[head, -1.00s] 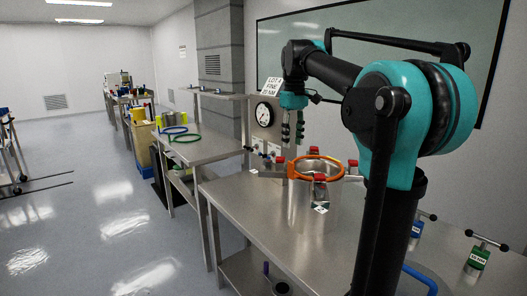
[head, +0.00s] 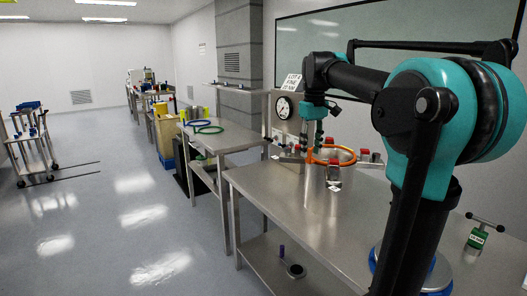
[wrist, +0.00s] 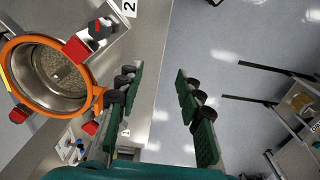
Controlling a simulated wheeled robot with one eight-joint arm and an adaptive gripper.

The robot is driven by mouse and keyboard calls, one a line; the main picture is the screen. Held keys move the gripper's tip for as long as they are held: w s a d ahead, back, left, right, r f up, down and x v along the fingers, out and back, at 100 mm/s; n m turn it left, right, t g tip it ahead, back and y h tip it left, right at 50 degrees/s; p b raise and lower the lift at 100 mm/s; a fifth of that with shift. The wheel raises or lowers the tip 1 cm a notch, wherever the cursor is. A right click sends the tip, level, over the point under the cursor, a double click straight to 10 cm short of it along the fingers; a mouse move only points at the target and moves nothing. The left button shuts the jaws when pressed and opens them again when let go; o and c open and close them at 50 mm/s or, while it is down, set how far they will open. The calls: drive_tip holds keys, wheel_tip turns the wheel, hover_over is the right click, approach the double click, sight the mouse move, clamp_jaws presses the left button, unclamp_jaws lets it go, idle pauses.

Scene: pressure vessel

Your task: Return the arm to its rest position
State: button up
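My gripper (head: 312,132) hangs at the end of my bent arm, near the steel pressure vessel in the head view. In the wrist view its two green-padded fingers (wrist: 158,105) are spread apart with nothing between them. The vessel (head: 325,192) stands upright on the steel table, with an orange ring (head: 333,155) around its top and red-ended clamps around the rim. In the wrist view the vessel's open mouth (wrist: 60,75) lies left of the fingers, apart from them. My fingertips are partly hard to make out in the head view.
The steel table (head: 262,185) runs along the wall. A clock (head: 283,107) and a lot sign (head: 291,83) stand behind the vessel. A second table (head: 228,139) and a cart (head: 35,150) are farther off; the floor between is open.

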drive_tip(key=s+d+f+m+t, duration=0.1)
drive_tip(key=s+f+m, duration=0.1)
drive_tip(key=s+f, duration=0.5)
drive_tip(key=s+d+f+m+t, duration=0.1)
drive_tip(key=s+f+m, duration=0.1)
drive_tip(key=s+f, duration=0.6)
drive_tip(key=s+d+f+m+t, duration=0.1)
drive_tip(key=s+f, duration=0.6)
drive_tip(key=f, duration=1.1)
drive_tip(key=shift+s+d+f+m+t, duration=0.2)
drive_tip(key=shift+d+f+m+t, duration=0.15)
drive_tip(key=shift+m, duration=0.25)
